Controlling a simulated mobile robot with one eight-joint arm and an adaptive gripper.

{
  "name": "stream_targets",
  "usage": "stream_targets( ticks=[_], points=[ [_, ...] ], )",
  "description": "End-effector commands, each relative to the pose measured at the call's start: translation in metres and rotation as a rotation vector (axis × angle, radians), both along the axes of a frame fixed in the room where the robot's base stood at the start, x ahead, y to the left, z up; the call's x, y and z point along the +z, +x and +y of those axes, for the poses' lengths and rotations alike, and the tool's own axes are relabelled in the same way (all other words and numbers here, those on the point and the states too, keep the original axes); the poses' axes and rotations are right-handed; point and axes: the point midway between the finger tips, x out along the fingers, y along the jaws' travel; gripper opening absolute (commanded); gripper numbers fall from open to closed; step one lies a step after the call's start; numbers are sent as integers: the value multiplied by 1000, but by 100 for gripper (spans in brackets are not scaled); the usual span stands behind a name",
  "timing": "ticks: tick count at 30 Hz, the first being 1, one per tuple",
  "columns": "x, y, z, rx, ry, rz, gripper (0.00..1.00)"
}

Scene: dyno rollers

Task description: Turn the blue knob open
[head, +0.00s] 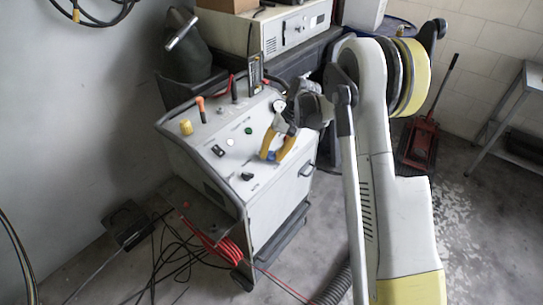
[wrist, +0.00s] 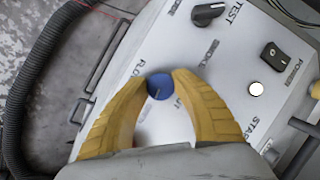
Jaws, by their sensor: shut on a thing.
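The blue knob (wrist: 160,86) is a small round knob on the white sloping panel, seen in the wrist view between my fingertips. My gripper (wrist: 161,85) has two yellow fingers, one on each side of the knob, closed on it. A short light line shows on the knob's face. In the head view my gripper (head: 277,150) reaches down to the right part of the white machine's top panel (head: 215,160). The knob cannot be made out there, hidden by my fingers.
A black knob (wrist: 208,14) near the word TEST, a black power switch (wrist: 274,56) and a white button (wrist: 256,89) sit on the same panel. In the head view, a yellow knob (head: 186,127) and an orange-tipped lever (head: 201,109) stand up at the panel's left.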

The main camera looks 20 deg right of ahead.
Motion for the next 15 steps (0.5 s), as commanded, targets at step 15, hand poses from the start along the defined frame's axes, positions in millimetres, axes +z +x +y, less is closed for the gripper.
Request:
stream_targets(
  ticks=[15],
  points=[
    [-1,-1,0,-123,53,40,1]
  ],
)
